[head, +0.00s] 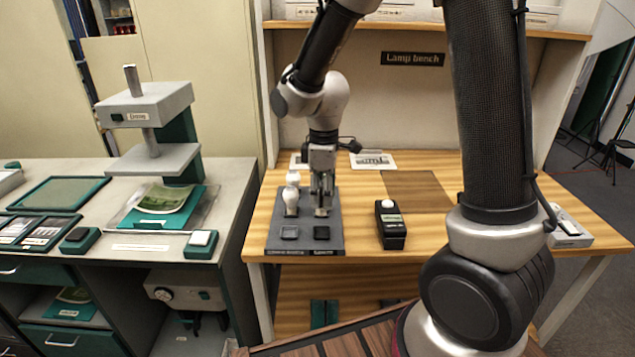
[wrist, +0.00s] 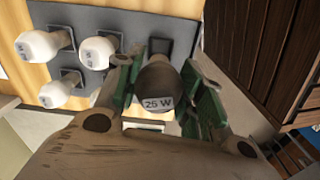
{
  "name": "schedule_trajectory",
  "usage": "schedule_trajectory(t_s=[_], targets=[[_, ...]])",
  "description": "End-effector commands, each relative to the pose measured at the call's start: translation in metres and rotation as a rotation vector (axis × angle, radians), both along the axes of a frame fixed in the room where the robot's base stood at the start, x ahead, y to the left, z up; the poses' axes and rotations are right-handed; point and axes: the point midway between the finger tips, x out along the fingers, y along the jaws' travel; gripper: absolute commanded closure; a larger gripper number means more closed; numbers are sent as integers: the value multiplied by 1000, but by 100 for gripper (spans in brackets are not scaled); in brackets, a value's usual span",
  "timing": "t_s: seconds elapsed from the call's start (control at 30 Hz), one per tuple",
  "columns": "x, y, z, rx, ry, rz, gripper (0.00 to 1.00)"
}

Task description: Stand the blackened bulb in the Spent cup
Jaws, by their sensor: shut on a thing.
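A dark, blackened bulb (wrist: 159,78) with a white wattage label shows in the wrist view between the green finger pads. My gripper (head: 322,207) is shut on it, over the right side of a grey rack (head: 305,243) on the lamp bench. I cannot tell whether the bulb's base touches the rack. White bulbs (head: 291,196) stand at the rack's left; the wrist view shows three, one of them at the left (wrist: 38,45). Two dark square places at the rack's front are empty. I cannot make out a cup marked Spent.
A black device with a white dome (head: 390,224) stands right of the rack. A brown mat (head: 418,190) and a white card (head: 373,161) lie behind. A grey-white device (head: 568,229) is at the bench's right. The left counter (head: 232,190) carries green trays and a press-like stand.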

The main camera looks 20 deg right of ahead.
Motion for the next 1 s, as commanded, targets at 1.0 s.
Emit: schedule_trajectory(t_s=[1.0], targets=[[-2,1,-57,0,0,20,85]])
